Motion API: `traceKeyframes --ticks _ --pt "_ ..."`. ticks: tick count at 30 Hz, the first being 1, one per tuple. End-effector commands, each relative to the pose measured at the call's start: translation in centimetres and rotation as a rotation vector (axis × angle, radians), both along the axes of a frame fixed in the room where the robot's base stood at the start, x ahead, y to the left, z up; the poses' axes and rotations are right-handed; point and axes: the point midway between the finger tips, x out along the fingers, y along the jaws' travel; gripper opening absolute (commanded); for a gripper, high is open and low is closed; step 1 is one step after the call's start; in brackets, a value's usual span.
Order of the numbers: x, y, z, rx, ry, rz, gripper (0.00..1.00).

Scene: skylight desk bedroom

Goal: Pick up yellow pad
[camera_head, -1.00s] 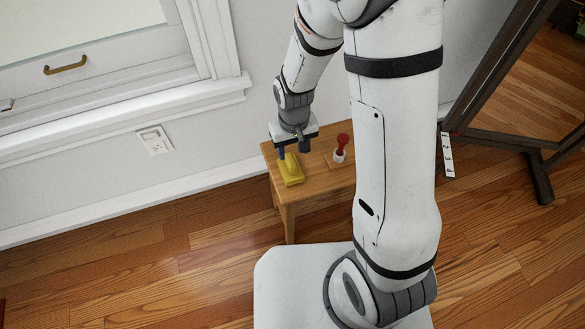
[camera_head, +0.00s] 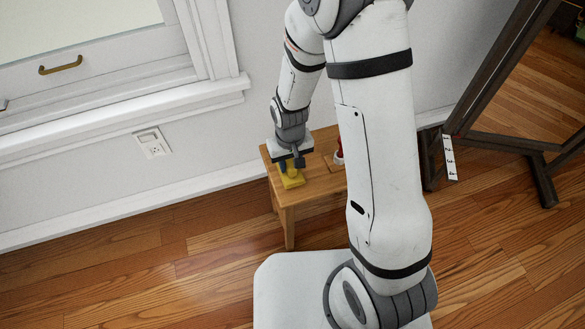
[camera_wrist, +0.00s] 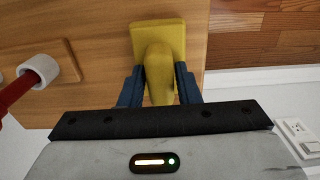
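The yellow pad (camera_head: 292,183) is a flat yellow block with a raised handle on top. It lies on the left part of a small wooden table (camera_head: 315,185). My gripper (camera_head: 290,167) is right above it, pointing down. In the wrist view the pad (camera_wrist: 158,32) stands between the two blue fingers of my gripper (camera_wrist: 159,80), one on each side of its handle. The fingers are apart, with little room to the handle; I see no clear grip. The lower part of the handle is hidden by the gripper body.
A red-handled thing with a white base (camera_wrist: 38,70) stands on the table, partly hidden behind my arm in the head view. The wall with a window sill and outlet (camera_head: 152,143) is behind. A dark-framed mirror (camera_head: 530,95) stands at right.

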Motion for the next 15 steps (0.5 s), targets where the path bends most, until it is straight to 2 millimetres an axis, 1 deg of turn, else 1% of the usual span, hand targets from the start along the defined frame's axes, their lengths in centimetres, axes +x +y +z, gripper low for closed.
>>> traceKeyframes --ticks 1,2,10,15 --pt "0.00 0.01 0.01 0.000 0.000 0.000 0.25" --pt "0.00 0.01 0.01 0.000 0.000 0.000 0.23" --pt "-0.02 0.03 0.01 0.000 0.000 0.001 0.01" --pt "-0.01 0.04 0.02 0.000 0.000 0.001 0.00"
